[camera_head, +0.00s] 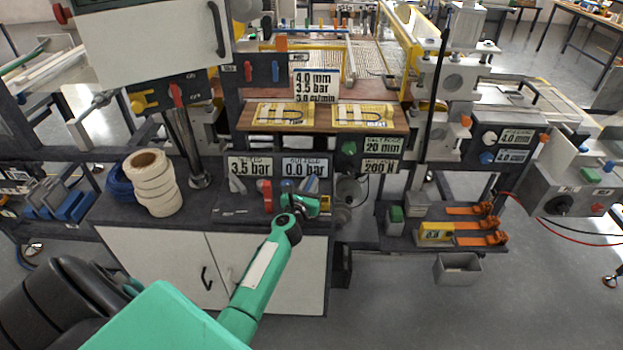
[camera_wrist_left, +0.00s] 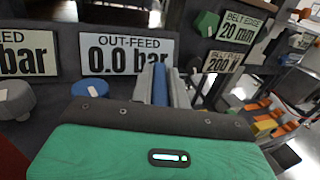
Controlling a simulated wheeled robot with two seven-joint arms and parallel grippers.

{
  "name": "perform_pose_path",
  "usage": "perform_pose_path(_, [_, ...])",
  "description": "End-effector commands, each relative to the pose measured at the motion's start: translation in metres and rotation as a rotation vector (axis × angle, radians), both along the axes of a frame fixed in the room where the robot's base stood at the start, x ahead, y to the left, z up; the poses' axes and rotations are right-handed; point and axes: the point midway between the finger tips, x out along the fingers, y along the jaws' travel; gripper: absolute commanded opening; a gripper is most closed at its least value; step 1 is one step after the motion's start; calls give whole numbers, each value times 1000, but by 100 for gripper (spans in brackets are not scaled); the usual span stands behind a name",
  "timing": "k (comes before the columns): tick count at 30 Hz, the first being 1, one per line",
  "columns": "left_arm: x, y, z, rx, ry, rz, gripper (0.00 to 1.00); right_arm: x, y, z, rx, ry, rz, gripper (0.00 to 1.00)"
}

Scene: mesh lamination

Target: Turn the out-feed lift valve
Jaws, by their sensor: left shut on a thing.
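The out-feed sign (camera_head: 302,168) reads 0.0 bar; the same sign shows in the left wrist view (camera_wrist_left: 125,52). Below it is a blue lever (camera_wrist_left: 160,85), the out-feed lift valve handle, standing roughly upright. My left gripper (camera_head: 309,192) is at the panel, its fingers shut on both sides of the lever in the left wrist view. A blue round knob (camera_wrist_left: 90,89) sits just left of the lever, apart from the fingers. The lever's base is hidden behind my gripper. My right gripper is not in view.
A red lever (camera_head: 266,195) stands left of the gripper under the 3.5 bar sign (camera_head: 250,167). A green knob (camera_head: 348,148) is at the upper right. A stack of cream rolls (camera_head: 153,182) stands on the left of the bench. The orange clamps lie further right.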

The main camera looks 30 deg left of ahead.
Motion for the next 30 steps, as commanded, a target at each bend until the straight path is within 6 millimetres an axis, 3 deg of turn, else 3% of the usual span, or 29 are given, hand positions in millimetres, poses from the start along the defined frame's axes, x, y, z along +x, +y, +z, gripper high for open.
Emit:
perform_pose_path(9, [-1,6,0,1,0,-180,0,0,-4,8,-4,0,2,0])
perform_pose_path(20, [-1,6,0,-1,0,-193,0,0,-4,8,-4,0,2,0])
perform_pose_path(21, [-1,6,0,-1,0,-193,24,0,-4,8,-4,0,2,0])
perform_pose_path(23, [-1,6,0,-1,0,-193,36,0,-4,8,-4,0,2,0])
perform_pose_path(30, [-1,6,0,-1,0,-192,38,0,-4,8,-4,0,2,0])
